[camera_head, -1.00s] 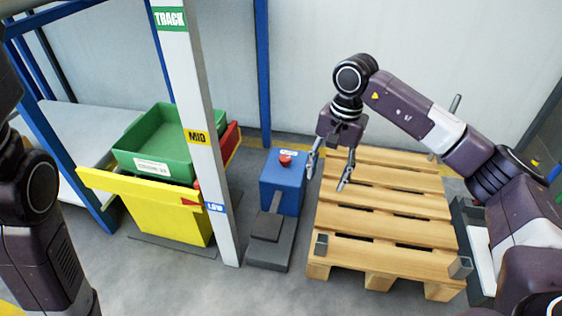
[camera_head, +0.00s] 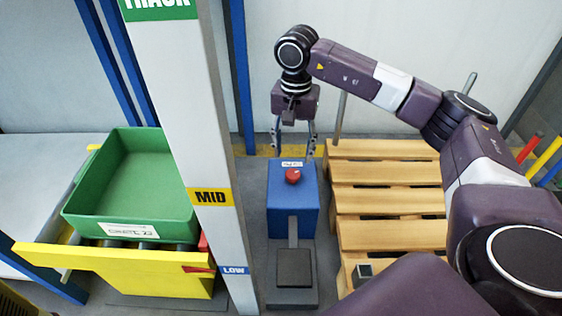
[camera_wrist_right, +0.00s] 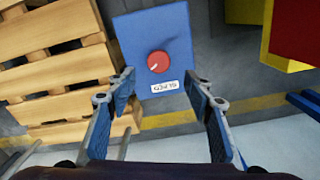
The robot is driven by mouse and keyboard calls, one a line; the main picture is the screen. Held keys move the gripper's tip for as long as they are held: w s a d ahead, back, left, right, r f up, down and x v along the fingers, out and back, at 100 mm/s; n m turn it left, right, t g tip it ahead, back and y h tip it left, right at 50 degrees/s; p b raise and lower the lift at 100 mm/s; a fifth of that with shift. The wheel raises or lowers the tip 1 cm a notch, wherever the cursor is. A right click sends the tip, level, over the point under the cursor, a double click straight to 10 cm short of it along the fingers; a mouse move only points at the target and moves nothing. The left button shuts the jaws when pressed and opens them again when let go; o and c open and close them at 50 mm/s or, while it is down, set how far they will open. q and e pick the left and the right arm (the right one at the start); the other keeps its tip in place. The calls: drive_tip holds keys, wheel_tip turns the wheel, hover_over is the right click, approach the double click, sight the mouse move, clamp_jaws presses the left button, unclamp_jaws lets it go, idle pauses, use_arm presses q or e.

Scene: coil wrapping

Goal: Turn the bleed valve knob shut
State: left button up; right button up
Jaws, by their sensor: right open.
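The bleed valve knob (camera_head: 293,176) is a small red knob on the top face of a blue box (camera_head: 291,208). In the right wrist view the knob (camera_wrist_right: 158,62) is round with a pale mark, and a white label (camera_wrist_right: 165,87) lies beside it. My right gripper (camera_head: 294,152) points down just behind the blue box, open and empty. In the right wrist view its fingers (camera_wrist_right: 163,86) stand wide apart, with the knob beyond them and not touched. My left gripper is not in view.
A grey post (camera_head: 195,120) with MID and LOW signs stands left of the box. Further left, a green bin (camera_head: 130,230) sits on a yellow frame (camera_head: 120,268). A wooden pallet (camera_head: 385,200) is close on the right. A dark pedal (camera_head: 294,268) lies in front.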

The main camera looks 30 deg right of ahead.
sight(293, 173)
drive_tip(key=shift+s+f, duration=0.1)
drive_tip(key=shift+f, duration=0.35)
wheel_tip(293, 173, down, 7)
drive_tip(key=b, duration=0.5)
drive_tip(key=shift+r, duration=0.15)
drive_tip(key=c, duration=1.2)
drive_tip(key=shift+o, duration=0.2)
drive_tip(key=shift+r, duration=0.1)
